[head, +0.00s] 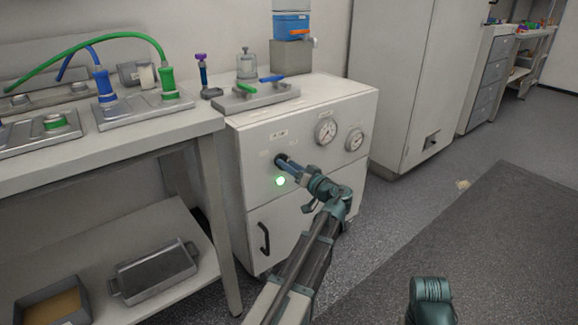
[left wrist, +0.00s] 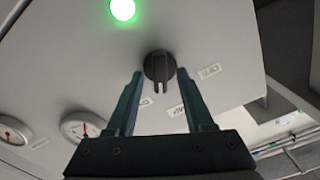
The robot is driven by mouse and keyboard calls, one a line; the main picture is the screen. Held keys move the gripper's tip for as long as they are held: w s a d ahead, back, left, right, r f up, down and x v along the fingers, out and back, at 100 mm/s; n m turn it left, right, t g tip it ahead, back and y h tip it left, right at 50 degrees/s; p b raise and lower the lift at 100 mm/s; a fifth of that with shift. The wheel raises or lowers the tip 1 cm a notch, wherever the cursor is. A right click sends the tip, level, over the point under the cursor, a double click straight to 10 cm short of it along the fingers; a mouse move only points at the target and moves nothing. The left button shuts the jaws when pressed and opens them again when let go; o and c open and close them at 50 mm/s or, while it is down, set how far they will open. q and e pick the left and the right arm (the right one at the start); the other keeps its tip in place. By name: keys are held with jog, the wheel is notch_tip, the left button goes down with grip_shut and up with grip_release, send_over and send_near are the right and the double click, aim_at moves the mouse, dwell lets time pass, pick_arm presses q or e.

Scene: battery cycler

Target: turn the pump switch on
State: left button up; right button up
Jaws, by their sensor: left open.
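The pump switch is a dark round knob (left wrist: 158,64) with a raised grip bar on the front of the white cabinet (head: 330,105). In the left wrist view the bar runs up and down in the picture. My left gripper (left wrist: 160,75) is open, with one fingertip on each side of the knob and a gap showing on both sides. In the head view my left gripper (head: 283,162) reaches the panel and mostly hides the knob. A green lamp (head: 280,181) close to the knob is lit; it also shows in the left wrist view (left wrist: 122,9).
Two gauges (head: 326,132) (head: 355,139) sit right of the switch. A door handle (head: 264,238) is below. A bench (head: 150,138) stands left.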

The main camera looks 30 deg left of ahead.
pick_arm(q)
jog(key=shift+a, duration=0.1)
grip_shut()
dwell(0.4)
jog(key=shift+m, duration=0.6)
grip_release()
jog(key=v, duration=1.3)
jog(key=shift+d, duration=0.4)
